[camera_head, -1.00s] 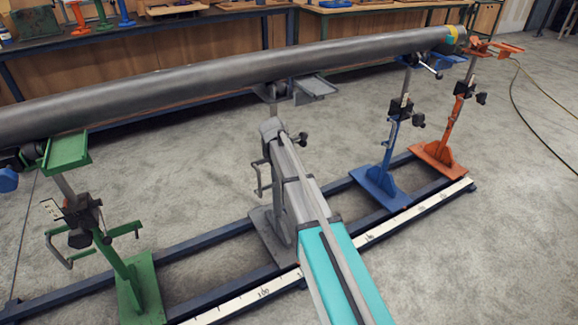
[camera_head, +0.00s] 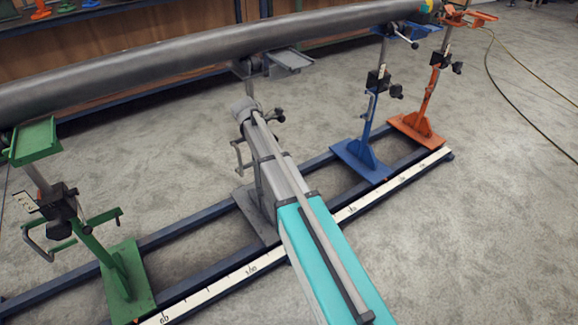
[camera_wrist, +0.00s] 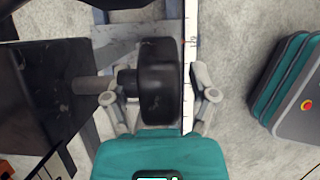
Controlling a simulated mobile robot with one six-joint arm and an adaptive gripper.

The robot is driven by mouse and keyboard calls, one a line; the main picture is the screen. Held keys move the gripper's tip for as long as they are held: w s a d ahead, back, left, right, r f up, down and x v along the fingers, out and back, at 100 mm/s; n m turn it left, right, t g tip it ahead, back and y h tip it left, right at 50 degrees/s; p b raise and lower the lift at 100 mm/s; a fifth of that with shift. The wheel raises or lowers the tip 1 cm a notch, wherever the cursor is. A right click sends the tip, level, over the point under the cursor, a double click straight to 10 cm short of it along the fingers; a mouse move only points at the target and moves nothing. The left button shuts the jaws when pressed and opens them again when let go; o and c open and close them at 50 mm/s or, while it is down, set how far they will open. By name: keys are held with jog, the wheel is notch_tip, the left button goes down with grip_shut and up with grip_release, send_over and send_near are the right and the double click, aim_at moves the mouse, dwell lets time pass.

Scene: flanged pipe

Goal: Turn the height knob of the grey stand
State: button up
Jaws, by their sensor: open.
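The grey stand's foot (camera_head: 250,212) and thin post (camera_head: 250,90) show in the head view, with its middle mostly behind my arm. A small dark knob (camera_head: 278,115) shows just right of my arm there. In the wrist view a thick black knob (camera_wrist: 160,80) sits on a short shaft (camera_wrist: 92,86) coming from a dark block (camera_wrist: 40,95) at left. My gripper (camera_wrist: 160,98) is open, with one finger on either side of this knob in the picture. I cannot tell whether the fingers touch it. In the head view my fingers are hidden.
The long grey pipe (camera_head: 150,66) runs above the stands. A green stand (camera_head: 125,280) is at left; blue (camera_head: 362,160) and orange (camera_head: 417,128) stands are at right. All stand on a dark rail frame with a white scale (camera_head: 350,208).

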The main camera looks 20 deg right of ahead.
jog(key=shift+f+t+h+b, duration=0.15)
jog(key=shift+t+h+b, duration=0.3)
jog(key=shift+h+b, duration=1.05)
jog(key=shift+f+t+h+b, duration=0.1)
jog(key=shift+t+h+b, duration=0.35)
jog(key=shift+h+b, duration=1.05)
jog(key=t+h+b, duration=0.1)
jog(key=h+b, duration=0.2)
jog(key=b, duration=0.2)
jog(key=t+h+b, duration=0.1)
jog(key=h+b, duration=0.2)
jog(key=b, duration=0.2)
jog(key=shift+b, duration=0.35)
jog(key=v, duration=1.4)
jog(key=s+d+r+m+g+y+p, duration=0.4)
jog(key=s+d+m+y+p, duration=0.3)
jog(key=s+d+m+p, duration=0.75)
jog(key=s+r+m+g+y+p, duration=0.1)
jog(key=s+r+m+y+p, duration=0.4)
jog(key=p, duration=1.2)
jog(key=s+r+y, duration=0.3)
jog(key=r, duration=0.1)
jog(key=shift+s+a+y, duration=0.3)
jog(key=shift+a, duration=0.05)
